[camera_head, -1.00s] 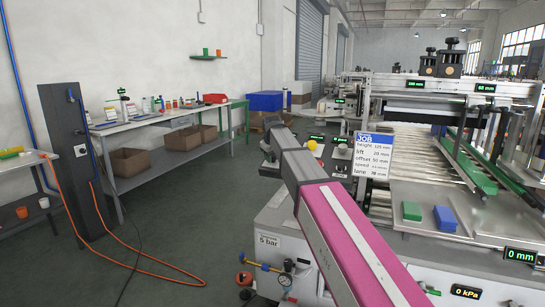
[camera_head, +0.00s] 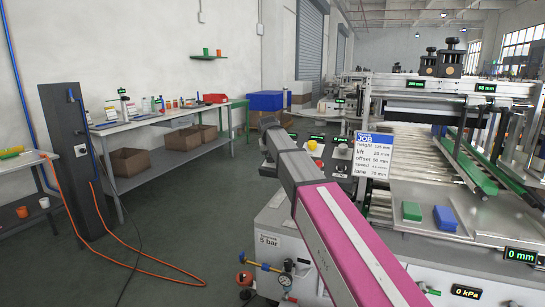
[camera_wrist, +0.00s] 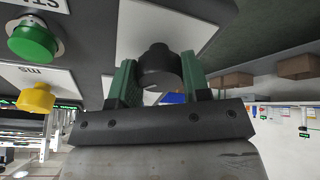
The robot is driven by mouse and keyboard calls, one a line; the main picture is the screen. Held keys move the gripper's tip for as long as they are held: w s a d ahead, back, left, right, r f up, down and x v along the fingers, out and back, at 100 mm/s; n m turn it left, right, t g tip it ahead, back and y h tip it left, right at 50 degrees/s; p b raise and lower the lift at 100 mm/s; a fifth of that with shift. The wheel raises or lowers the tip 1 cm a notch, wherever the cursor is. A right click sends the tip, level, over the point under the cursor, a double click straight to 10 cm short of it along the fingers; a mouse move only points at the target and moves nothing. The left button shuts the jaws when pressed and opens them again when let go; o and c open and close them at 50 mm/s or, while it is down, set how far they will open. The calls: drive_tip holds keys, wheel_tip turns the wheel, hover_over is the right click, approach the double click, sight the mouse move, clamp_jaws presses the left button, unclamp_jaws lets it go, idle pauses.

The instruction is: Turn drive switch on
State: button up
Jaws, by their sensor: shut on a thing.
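In the wrist view my gripper (camera_wrist: 159,74) has its two green fingers on either side of a round black switch knob (camera_wrist: 157,62) and is shut on it. The knob stands on a panel with pale label plates; no lettering beside it can be read, and its turn position cannot be told. In the head view my arm's far end reaches the machine's control panel (camera_head: 340,166), and the arm hides the gripper and the knob.
A green button (camera_wrist: 33,40) and a yellow button (camera_wrist: 36,98) sit left of the knob in the wrist view. A white job card (camera_head: 372,158) stands right of my arm. A workbench (camera_head: 170,117) runs along the left wall, with open floor before it.

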idle(0.3)
drive_tip(key=o, duration=0.9)
drive_tip(key=shift+o, duration=0.2)
drive_tip(key=d+v, duration=0.1)
drive_tip(key=v, duration=0.9)
drive_tip(key=shift+s+a+r, duration=0.25)
drive_tip(key=shift+a+r, duration=0.1)
drive_tip(key=shift+a, duration=0.2)
